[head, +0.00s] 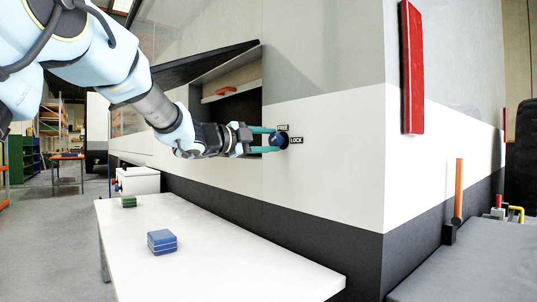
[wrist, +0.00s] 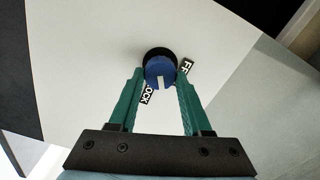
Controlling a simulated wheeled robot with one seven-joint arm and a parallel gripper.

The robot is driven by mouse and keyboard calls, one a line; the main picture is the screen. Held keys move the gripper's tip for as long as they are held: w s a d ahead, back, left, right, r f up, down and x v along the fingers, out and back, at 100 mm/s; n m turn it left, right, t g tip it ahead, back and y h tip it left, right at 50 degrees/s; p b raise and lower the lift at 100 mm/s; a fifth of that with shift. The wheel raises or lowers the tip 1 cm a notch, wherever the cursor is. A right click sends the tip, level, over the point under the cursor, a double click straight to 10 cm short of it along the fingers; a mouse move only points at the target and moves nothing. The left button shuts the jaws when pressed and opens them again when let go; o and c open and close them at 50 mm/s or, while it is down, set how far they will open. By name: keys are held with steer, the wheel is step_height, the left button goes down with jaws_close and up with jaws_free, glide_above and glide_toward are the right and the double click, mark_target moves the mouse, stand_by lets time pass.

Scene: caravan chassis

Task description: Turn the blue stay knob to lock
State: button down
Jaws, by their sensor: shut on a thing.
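The blue stay knob (head: 277,140) sits on the white band of the caravan wall, with a FREE label (head: 283,127) above it and a LOCK label (head: 296,140) to its right. In the wrist view the knob (wrist: 160,69) has a dark round base and a white pointer mark. The mark points between the LOCK label (wrist: 146,93) and the FREE label (wrist: 186,66), closer to LOCK. My gripper (head: 272,141) reaches the knob from the left. Its green fingers, also in the wrist view (wrist: 160,76), are shut on the knob's sides.
A white table (head: 220,247) below my arm holds a blue block (head: 162,242) and a green block (head: 128,202). A raised dark hatch flap (head: 205,62) opens above my gripper.

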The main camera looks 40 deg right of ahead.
steer(key=m+b, duration=0.3)
steer(key=m, duration=0.1)
steer(key=shift+f+b, duration=0.3)
steer(key=shift+b, duration=0.1)
steer(key=shift+r+m+b, duration=0.1)
steer(key=shift+m+b, duration=0.65)
steer(key=shift+m, duration=0.15)
steer(key=shift+r, duration=0.1)
steer(key=shift+c, duration=1.7)
jaws_free()
steer(key=shift+a, duration=0.1)
steer(key=a+b, duration=0.1)
steer(key=a, duration=0.9)
steer(key=shift+w+a, duration=0.3)
